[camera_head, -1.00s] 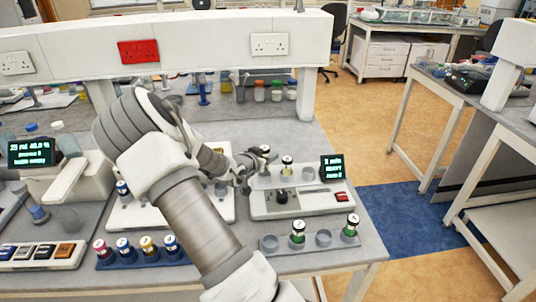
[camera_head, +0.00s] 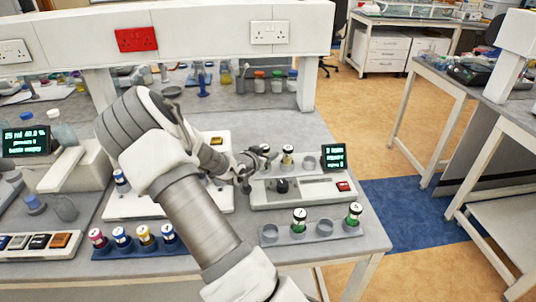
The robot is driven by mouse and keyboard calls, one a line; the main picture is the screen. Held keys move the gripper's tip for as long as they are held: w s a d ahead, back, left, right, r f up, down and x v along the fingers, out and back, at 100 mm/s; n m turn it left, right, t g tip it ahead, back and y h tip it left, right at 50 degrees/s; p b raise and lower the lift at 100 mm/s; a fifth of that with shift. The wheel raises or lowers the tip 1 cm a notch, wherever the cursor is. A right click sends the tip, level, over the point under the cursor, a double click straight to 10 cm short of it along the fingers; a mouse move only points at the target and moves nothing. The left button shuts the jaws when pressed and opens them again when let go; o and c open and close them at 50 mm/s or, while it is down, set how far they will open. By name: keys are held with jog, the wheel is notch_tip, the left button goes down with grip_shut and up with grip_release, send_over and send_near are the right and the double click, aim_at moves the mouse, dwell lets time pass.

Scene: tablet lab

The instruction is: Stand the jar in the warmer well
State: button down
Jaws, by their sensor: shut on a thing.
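The warmer (camera_head: 310,190) is a white unit with a dark knob, a red button and a small dark display. A dark-lidded jar (camera_head: 288,154) stands upright at its back, and an empty grey well (camera_head: 310,162) is to the right of that jar. My gripper (camera_head: 256,163) is at the warmer's back left, shut on another dark-lidded jar (camera_head: 265,149). Only the upper part of the held jar shows. My fingers and wrist hide its base, so I cannot tell whether it is in a well.
A grey rack (camera_head: 282,240) in front holds two green-banded jars and has two empty places. A blue rack (camera_head: 132,252) with several coloured jars is at the front left. A white unit (camera_head: 130,205) lies partly behind my arm. The shelf post (camera_head: 306,88) stands behind.

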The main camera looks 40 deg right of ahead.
jog(key=shift+f+b, duration=0.35)
jog(key=shift+f, duration=0.15)
jog(key=shift+c, duration=2.2)
grip_release()
jog(key=p+v, duration=0.2)
jog(key=v, duration=1.5)
jog(key=shift+r, duration=0.25)
jog(key=shift+a, duration=0.2)
